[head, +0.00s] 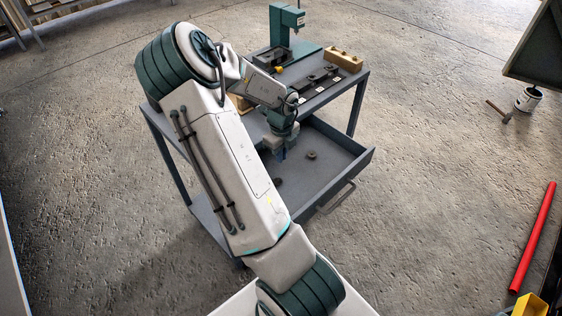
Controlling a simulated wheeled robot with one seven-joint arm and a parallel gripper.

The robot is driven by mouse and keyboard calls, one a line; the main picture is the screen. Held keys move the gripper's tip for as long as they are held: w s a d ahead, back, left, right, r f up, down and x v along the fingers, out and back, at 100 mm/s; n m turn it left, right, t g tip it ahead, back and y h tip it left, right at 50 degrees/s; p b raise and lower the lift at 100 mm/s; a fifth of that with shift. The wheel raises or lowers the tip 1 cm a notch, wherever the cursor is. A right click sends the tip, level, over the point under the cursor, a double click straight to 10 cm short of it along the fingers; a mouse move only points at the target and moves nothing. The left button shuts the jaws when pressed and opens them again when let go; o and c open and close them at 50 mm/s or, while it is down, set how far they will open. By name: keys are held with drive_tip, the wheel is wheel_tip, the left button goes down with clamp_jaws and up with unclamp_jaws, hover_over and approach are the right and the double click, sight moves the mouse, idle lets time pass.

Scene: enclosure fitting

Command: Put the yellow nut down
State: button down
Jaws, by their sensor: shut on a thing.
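My gripper (281,153) is low over the open drawer (325,172) of the grey workbench, pointing down. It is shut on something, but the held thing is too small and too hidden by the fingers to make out. I cannot see a yellow nut between the fingers. A small yellow thing (279,69) is on the bench top near the press; I cannot tell whether it is a nut. Two small dark parts lie in the drawer, one right of my gripper (311,155) and one below it (277,181).
A green press (287,22) stands at the bench's back. A dark fixture row (318,77) with white labels and a tan block (345,60) are on the bench top.

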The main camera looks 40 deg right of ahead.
sight(281, 169)
drive_tip(key=shift+f, duration=2)
drive_tip(key=shift+f, duration=0.15)
drive_tip(key=c, duration=1.6)
unclamp_jaws()
drive_tip(key=shift+o, duration=0.2)
